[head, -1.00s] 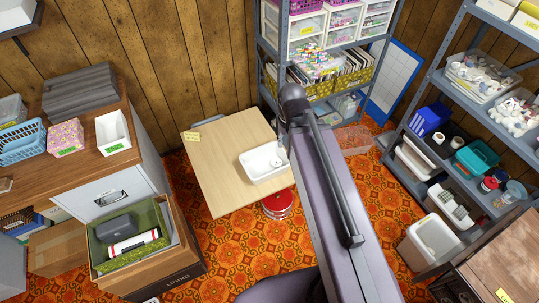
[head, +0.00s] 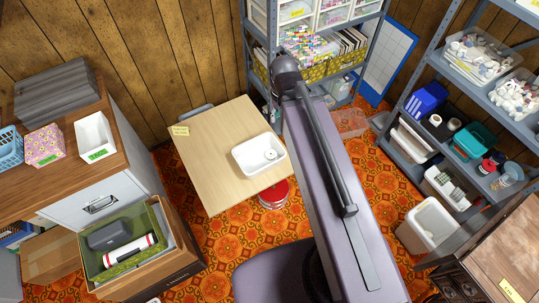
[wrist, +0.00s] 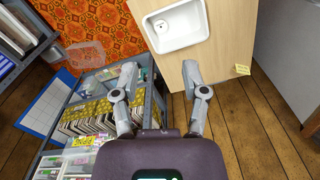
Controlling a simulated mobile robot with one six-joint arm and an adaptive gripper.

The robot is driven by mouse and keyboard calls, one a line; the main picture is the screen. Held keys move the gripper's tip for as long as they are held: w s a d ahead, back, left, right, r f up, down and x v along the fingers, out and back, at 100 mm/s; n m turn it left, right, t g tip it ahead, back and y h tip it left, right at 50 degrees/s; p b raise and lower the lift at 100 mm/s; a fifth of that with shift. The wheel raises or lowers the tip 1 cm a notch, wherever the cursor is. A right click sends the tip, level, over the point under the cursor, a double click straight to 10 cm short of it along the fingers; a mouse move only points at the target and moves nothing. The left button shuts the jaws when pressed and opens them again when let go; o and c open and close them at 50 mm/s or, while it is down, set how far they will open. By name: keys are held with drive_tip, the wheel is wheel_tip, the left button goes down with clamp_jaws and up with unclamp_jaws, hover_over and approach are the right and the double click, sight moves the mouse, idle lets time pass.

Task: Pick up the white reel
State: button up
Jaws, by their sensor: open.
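A small round white thing that looks like the white reel (head: 270,155) lies inside a white tray (head: 243,165) on the light wooden table (head: 205,155). In the wrist view the tray (wrist: 182,43) is at the top, and a pale round shape, likely the reel (wrist: 161,26), shows faintly at its left inside. My gripper (wrist: 160,76) is open and empty, its two fingers spread apart below the tray in that view. It is apart from the tray and the reel. In the head view my arm hides the gripper.
A grey shelf unit with magazine boxes (wrist: 90,118) stands close to my gripper, beside the table. A red stool (head: 273,193) is at the table's front edge. Another shelf (head: 405,140) holds white round items and bins at the right. A wooden cabinet stands at the left.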

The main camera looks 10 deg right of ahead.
drive_tip(key=o, duration=0.6)
drive_tip(key=shift+w+f, duration=0.1)
drive_tip(key=shift+f, duration=0.1)
drive_tip(key=m+b, duration=1.4)
drive_tip(key=b, duration=2.1)
hover_over(271, 154)
wheel_tip(271, 154, down, 35)
drive_tip(key=shift+s+a+r, duration=0.2)
drive_tip(key=shift+s, duration=0.05)
wheel_tip(271, 154, down, 9)
drive_tip(key=b, duration=0.8)
drive_tip(key=shift+r, duration=0.2)
drive_tip(key=shift+f+b, duration=0.1)
drive_tip(key=shift+b, duration=0.3)
drive_tip(key=f+b, duration=0.1)
drive_tip(key=f, duration=0.1)
drive_tip(key=b, duration=0.1)
drive_tip(key=shift+w+d+f+b, duration=0.15)
drive_tip(key=shift+w+f+b, duration=0.1)
drive_tip(key=shift+f+b, duration=1.2)
drive_tip(key=shift+f, duration=0.05)
